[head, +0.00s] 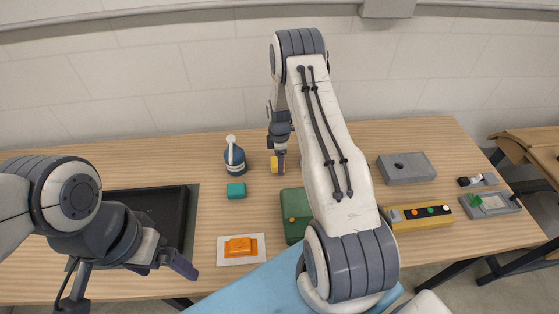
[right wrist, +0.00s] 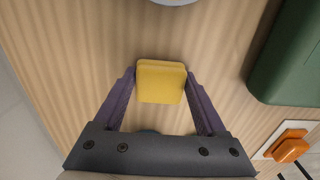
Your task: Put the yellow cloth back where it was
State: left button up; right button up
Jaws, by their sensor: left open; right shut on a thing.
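The yellow cloth (head: 274,165) looks like a small folded square pad. It is between the fingertips of my right gripper (head: 280,154), over the back middle of the table, right of the blue bottle. In the right wrist view the cloth (right wrist: 160,82) is gripped between the two purple fingers of my right gripper (right wrist: 160,88). I cannot tell how far it is above the wood. My left gripper (head: 166,264) is open and empty near the front left of the table, by the black tray.
A blue bottle (head: 235,160) and a teal block (head: 236,191) stand left of the cloth. An orange piece (head: 240,247) lies on a white plate. A green case (head: 292,204), a grey block (head: 405,172) and a yellow button box (head: 424,217) are to the right. My right arm hides part of the table.

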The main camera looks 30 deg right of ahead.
jog(key=shift+f, duration=0.2)
jog(key=o, duration=1.2)
jog(key=shift+o, duration=0.2)
jog(key=shift+r, duration=0.1)
jog(key=shift+r, duration=0.45)
notch_tip(320, 180, up, 11)
jog(key=b, duration=0.3)
jog(key=shift+r+b, duration=0.2)
jog(key=shift+b, duration=0.15)
